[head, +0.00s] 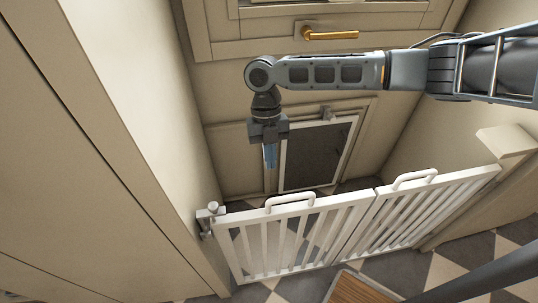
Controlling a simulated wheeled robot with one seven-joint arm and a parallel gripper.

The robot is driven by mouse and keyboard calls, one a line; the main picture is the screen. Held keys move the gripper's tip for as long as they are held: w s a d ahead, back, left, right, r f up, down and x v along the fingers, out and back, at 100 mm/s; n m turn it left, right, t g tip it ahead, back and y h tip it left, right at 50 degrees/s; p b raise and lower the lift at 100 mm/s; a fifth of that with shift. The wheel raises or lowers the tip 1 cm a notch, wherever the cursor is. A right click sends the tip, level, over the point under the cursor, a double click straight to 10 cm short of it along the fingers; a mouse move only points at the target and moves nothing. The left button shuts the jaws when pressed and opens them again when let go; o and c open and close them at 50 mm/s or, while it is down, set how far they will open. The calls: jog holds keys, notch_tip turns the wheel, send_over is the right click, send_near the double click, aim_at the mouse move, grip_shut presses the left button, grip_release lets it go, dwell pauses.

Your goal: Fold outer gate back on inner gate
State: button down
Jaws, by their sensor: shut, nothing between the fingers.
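A white slatted gate spans the passage in two panels. The inner gate (292,207) is the left panel, by the hinge post (208,214) on the left wall. The outer gate (440,187) is the right panel, reaching to the right wall. The panels meet at a narrow seam and lie nearly in one line. Each has a white loop handle on its top rail: the inner handle (289,199) and the outer handle (414,177). My gripper (270,164) points down beyond the inner gate in the picture, shut and empty, apart from both handles.
A door with a brass lever handle (331,33) stands behind, with a dark framed pet flap (315,153) low in it. A beige ledge (507,141) juts out at the right wall. A wooden slatted mat (358,290) lies on the checkered floor in front.

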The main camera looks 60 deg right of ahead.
jog(key=s+a+f+p, duration=0.1)
jog(key=s+a+f, duration=0.3)
jog(key=f, duration=0.2)
jog(key=shift+s+a, duration=0.25)
jog(key=shift+s, duration=0.1)
jog(key=shift+a, duration=0.1)
